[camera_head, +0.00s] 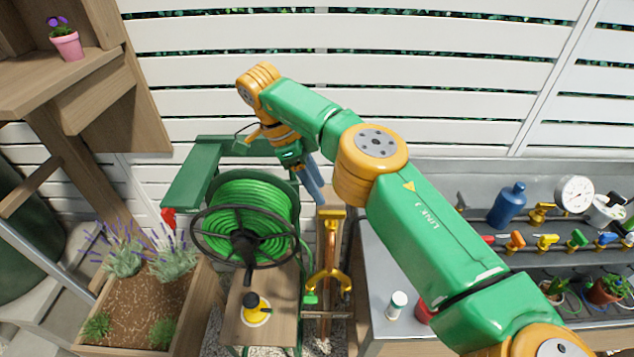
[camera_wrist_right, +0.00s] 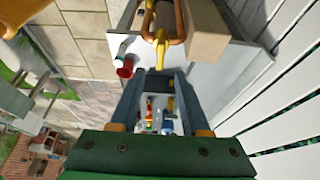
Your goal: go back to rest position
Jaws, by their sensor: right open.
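My right arm, green and orange, reaches from the lower right up across the middle of the head view and bends back down. My right gripper (camera_head: 313,188) has blue-grey fingers and hangs just right of the green hose reel (camera_head: 256,205), above the wooden post with the brass tap (camera_head: 329,277). In the right wrist view the gripper (camera_wrist_right: 159,85) has its two fingers apart with nothing held between them. The brass tap also shows beyond the fingertips in that view (camera_wrist_right: 161,38). I cannot tell whether the gripper touches the reel or post. My left gripper is not in view.
A grey workbench (camera_head: 385,262) at right holds a blue bottle (camera_head: 507,204), a gauge (camera_head: 575,194), several coloured valves and a white-capped container (camera_head: 397,305). A planter (camera_head: 200,306) with lavender stands at left. A wooden shelf bears a pink pot (camera_head: 68,45). A white slatted fence closes the back.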

